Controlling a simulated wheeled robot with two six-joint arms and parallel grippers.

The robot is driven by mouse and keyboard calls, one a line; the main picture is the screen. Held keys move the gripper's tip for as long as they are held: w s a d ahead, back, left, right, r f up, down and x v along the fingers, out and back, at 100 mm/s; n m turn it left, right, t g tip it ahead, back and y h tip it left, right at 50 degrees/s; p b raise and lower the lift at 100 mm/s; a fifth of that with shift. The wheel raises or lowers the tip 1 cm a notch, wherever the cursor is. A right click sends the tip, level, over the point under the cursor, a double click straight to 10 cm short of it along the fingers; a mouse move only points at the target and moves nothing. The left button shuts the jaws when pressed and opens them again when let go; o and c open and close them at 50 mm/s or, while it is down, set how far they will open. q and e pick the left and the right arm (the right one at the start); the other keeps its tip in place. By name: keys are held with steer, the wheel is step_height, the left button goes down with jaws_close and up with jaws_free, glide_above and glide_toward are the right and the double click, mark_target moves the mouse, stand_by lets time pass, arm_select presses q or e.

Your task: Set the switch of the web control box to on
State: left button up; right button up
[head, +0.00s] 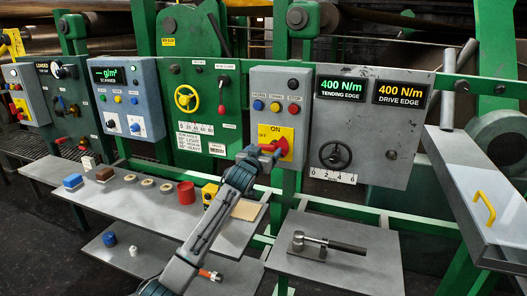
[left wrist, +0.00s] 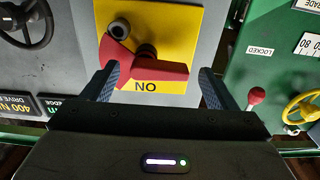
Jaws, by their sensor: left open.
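The web control box (head: 258,84) is a grey panel at the centre of the head view, with blue, yellow and red buttons above a yellow switch plate marked ON at the top and OFF at the left. Its red switch (head: 284,147) is partly hidden by my gripper. In the left wrist view, which is upside down, the red switch (left wrist: 150,68) lies roughly crosswise on the plate (left wrist: 178,20), above the inverted ON label. My left gripper (head: 264,152) is open, its two fingers (left wrist: 159,82) spread to either side of the switch. I cannot tell whether they touch it. My right gripper is not in view.
To the right is a grey panel (head: 374,128) with two 400 N/m displays and a handwheel. To the left is a green panel (head: 205,95) with a yellow wheel and red-knobbed lever. Below are a shelf (head: 140,213) with small parts and a plate (head: 340,268) bearing a metal tool.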

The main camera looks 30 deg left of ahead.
arm_select(q)
steer(key=shift+c, duration=0.2)
steer(key=c, duration=1)
steer(key=shift+o, duration=0.2)
